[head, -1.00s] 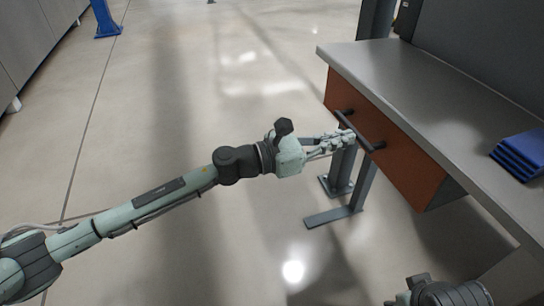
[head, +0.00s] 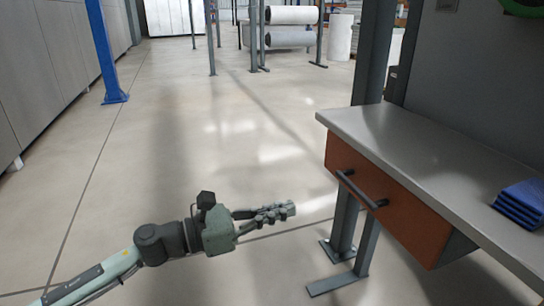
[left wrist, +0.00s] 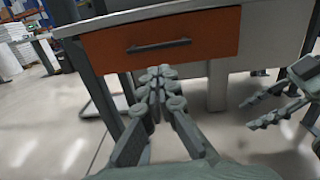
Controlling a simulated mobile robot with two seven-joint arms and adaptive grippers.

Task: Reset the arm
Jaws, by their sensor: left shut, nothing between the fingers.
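My left gripper (head: 286,211) is shut and empty, held over open floor to the left of the workbench in the head view. Its closed fingertips (left wrist: 158,76) show in the left wrist view, below the drawer handle in the picture. The orange-brown drawer (head: 385,197) is under the bench top and looks closed. Its dark bar handle (head: 360,190) stands clear of my left gripper; the handle also shows in the left wrist view (left wrist: 159,46). My right gripper (left wrist: 246,115) shows at the right of the left wrist view, fingers apart and empty. It is outside the head view.
The grey bench top (head: 410,150) juts out at the right, carrying stacked blue trays (head: 522,204). Grey bench legs (head: 345,228) stand below it. A blue post (head: 103,50) is far left. The floor around my left arm is clear.

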